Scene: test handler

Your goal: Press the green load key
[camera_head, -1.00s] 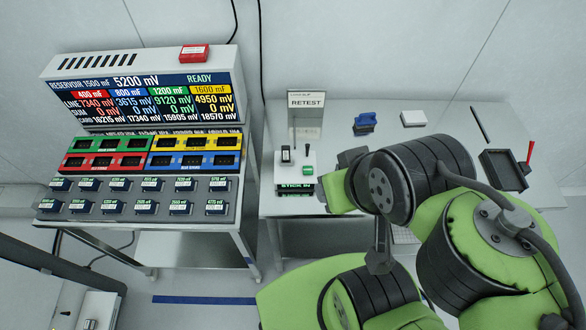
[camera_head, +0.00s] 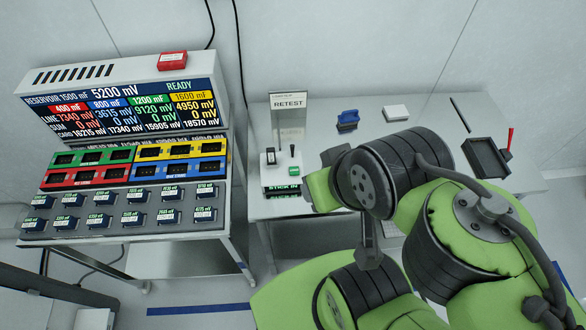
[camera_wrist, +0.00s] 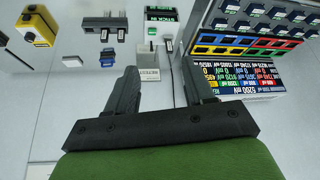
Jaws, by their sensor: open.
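A small white device (camera_head: 271,184) with a dark "STICK IN" display stands on the bench, left of my arm in the head view. A green key (camera_head: 294,171) sits on its top, beside a black stick; this is the only separate green key I see on it. In the wrist view the device (camera_wrist: 170,25) is at the top, upside down, with the green key (camera_wrist: 153,31) below its display. My gripper (camera_wrist: 160,76) is open and empty, its two fingers apart. The device lies beyond the fingertips, not touched.
A large console (camera_head: 120,95) with a readout, coloured sockets and several small modules stands at left. A "RETEST" sign (camera_head: 289,103) rises behind the device. A blue item (camera_head: 347,120), a white block (camera_head: 396,113) and a dark tray (camera_head: 486,157) lie on the bench.

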